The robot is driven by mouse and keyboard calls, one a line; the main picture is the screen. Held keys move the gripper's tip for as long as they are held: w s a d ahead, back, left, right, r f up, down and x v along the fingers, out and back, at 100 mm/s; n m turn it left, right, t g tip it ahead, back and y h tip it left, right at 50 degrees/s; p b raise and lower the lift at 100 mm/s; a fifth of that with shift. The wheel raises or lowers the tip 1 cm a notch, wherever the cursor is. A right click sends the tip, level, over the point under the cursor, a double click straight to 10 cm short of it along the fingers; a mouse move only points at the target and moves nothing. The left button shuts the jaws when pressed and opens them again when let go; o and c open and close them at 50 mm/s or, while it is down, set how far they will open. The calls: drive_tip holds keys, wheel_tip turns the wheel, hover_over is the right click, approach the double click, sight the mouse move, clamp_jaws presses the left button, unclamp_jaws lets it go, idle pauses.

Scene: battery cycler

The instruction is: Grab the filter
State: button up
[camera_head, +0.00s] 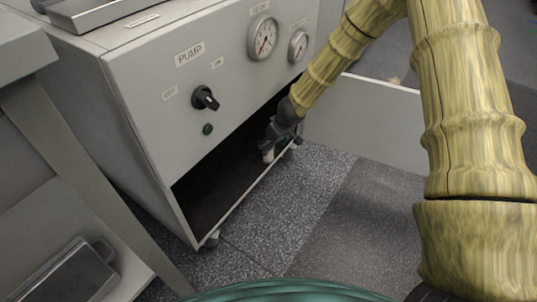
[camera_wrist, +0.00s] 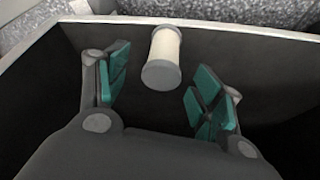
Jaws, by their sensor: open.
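The filter (camera_wrist: 165,50) is a small pale cylinder with grey end caps. In the wrist view it stands near the front edge inside the dark lower compartment of the pump cabinet. My gripper (camera_wrist: 158,92) is open, with its green-padded fingers on either side of the space just short of the filter. The filter is not between the pads' near parts, and I see no contact. In the head view my gripper (camera_head: 277,140) reaches into the compartment opening at its right end. A pale bit by the gripper there is too small to tell for sure.
The pump cabinet (camera_head: 150,115) has a black knob (camera_head: 205,98) and gauges above the opening. Its open door panel (camera_head: 365,125) is at the right of the opening. A table with a leg (camera_head: 85,170) stands at the left. The speckled floor (camera_head: 270,215) in front is clear.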

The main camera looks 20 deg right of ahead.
drive_tip(key=b+x, duration=0.2)
drive_tip(key=x, duration=0.1)
drive_tip(key=shift+s+a, duration=0.1)
drive_tip(key=shift+s, duration=0.1)
drive_tip(key=shift+b+x, duration=0.65)
drive_tip(key=shift+x, duration=0.25)
drive_tip(key=shift+w, duration=0.1)
drive_tip(key=c, duration=1.1)
